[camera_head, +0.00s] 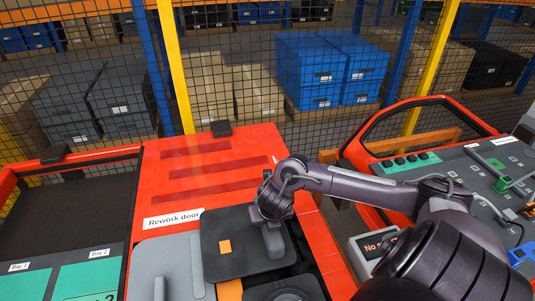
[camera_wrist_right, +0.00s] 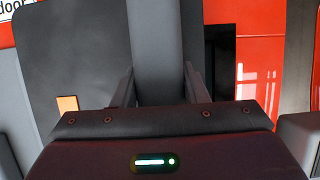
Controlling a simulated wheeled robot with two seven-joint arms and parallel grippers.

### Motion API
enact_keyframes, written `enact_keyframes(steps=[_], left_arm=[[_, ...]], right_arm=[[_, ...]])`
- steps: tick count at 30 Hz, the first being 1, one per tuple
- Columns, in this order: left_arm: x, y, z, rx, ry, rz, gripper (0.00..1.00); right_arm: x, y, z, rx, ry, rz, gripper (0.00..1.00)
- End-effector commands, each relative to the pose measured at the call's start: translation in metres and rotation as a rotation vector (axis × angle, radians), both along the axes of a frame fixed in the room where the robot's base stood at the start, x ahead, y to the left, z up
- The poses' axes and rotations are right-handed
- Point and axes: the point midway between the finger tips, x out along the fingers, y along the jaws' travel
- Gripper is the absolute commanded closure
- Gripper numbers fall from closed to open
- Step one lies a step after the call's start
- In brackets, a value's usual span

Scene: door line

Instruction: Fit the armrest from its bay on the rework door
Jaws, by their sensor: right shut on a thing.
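The red rework door (camera_head: 215,165) lies flat, with a white "Rework door" label. A dark grey panel with an orange square, apparently the armrest (camera_head: 228,261), is over its lower part. A raised grey bar stands on this panel. My right gripper (camera_head: 266,212) is shut on the bar from above. In the right wrist view the bar passes between the two fingers (camera_wrist_right: 160,88), with the dark panel (camera_wrist_right: 75,50) behind. I cannot tell whether the panel touches the door. My left gripper is out of view.
A light grey part with a handle (camera_head: 172,262) adjoins the panel's left side. Teal bay pads (camera_head: 88,278) marked Bay 1 and Bay 2 show empty at lower left. Another red door frame (camera_head: 385,120) and a control board (camera_head: 480,175) are at right. A mesh fence stands behind.

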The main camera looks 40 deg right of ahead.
Motion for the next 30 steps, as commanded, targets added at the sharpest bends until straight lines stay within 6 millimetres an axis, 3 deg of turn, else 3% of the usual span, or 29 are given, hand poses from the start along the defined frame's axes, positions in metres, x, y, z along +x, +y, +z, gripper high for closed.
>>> enact_keyframes(steps=[7, 8, 16, 30], left_arm=[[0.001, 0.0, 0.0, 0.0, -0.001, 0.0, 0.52], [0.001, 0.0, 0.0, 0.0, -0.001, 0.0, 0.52], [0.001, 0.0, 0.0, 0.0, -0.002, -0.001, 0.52], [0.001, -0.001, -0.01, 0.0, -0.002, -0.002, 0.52]], right_arm=[[0.001, 0.0, 0.001, 0.001, -0.004, 0.0, 1.0], [0.001, 0.0, 0.001, 0.001, -0.004, 0.0, 0.63], [0.001, 0.0, 0.001, 0.001, -0.004, 0.0, 0.97], [0.001, 0.0, -0.009, 0.001, -0.004, 0.0, 0.97]])
